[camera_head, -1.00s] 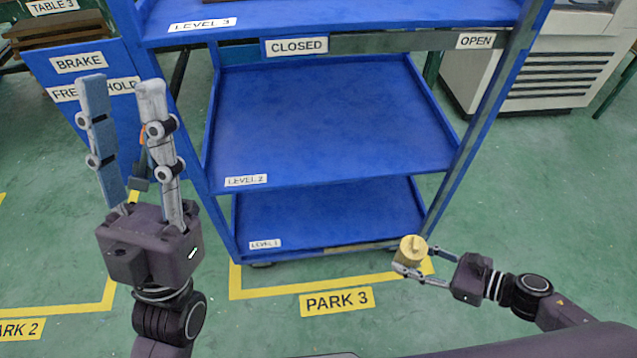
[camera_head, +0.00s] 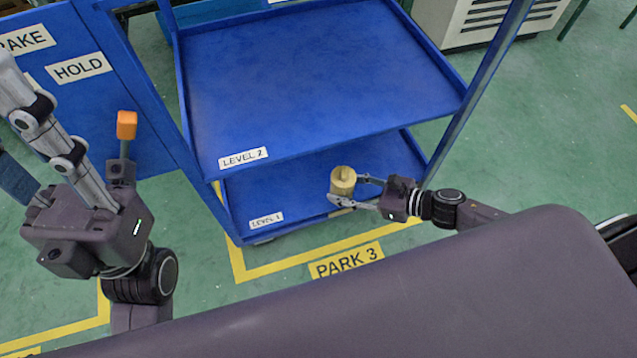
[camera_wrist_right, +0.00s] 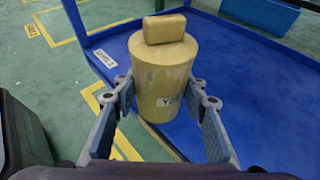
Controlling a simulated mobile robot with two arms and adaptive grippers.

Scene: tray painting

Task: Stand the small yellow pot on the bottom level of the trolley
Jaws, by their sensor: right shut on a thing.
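The small yellow pot (camera_head: 343,180) is a cylinder with a block-like knob on top. My right gripper (camera_head: 356,191) is shut on it from the right, and the pot looks upright. In the right wrist view the pot (camera_wrist_right: 163,80) is between the two fingers (camera_wrist_right: 165,108), with a small label on its side. The blue trolley's bottom level (camera_head: 290,190), marked LEVEL 1, is behind the pot, which appears at its front edge. I cannot tell whether the pot touches it. My left gripper (camera_head: 15,125) is partly cut off at the left edge; its fingers look spread.
LEVEL 2 (camera_head: 310,85) overhangs the bottom level and is bare. A trolley post (camera_head: 480,90) rises at the right. A blue panel with a HOLD label and an orange-tipped lever (camera_head: 127,125) are at the left. The visible bottom level is empty.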

